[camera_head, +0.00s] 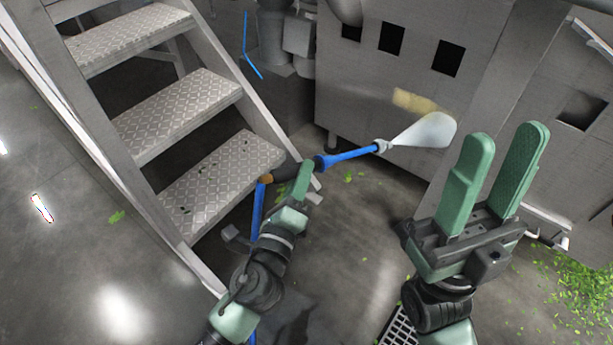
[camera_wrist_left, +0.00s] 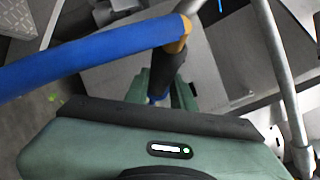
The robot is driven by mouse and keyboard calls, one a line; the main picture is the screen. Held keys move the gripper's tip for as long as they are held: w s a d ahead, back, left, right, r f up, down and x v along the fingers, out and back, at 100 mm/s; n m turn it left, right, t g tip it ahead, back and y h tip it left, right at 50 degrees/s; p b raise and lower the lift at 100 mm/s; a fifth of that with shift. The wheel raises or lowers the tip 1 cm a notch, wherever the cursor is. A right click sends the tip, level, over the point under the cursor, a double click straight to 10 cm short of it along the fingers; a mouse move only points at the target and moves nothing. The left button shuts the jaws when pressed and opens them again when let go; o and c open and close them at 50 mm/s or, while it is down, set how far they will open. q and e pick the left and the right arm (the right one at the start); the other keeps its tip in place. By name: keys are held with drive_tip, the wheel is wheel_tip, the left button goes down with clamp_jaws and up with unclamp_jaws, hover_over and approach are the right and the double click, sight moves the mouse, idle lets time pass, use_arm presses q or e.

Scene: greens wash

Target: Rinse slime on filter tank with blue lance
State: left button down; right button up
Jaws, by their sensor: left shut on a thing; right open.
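My left gripper (camera_head: 295,186) is shut on the blue lance (camera_head: 348,156), near the foot of the steps. The lance points right, and a pale fan of spray leaves its nozzle toward the grey tank wall (camera_head: 352,92). A yellowish slime patch (camera_head: 415,102) is on that wall, just above the spray. My right gripper (camera_head: 505,165) is open and empty, in front of the tank's right part.
Metal steps (camera_head: 180,110) with a railing stand on the left, close to my left arm. Green leaf scraps (camera_head: 575,300) lie on the floor at right. A floor drain grate (camera_head: 398,330) lies at the bottom. The floor between my arms is mostly clear.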

use_arm(q)
drive_tip(key=w+a+p, duration=0.1)
drive_tip(key=w+a, duration=0.7)
drive_tip(key=a, duration=0.3)
drive_tip(key=shift+w+a, duration=0.3)
drive_tip(key=shift+a, duration=0.1)
idle(1.5)
drive_tip(key=shift+r, duration=0.1)
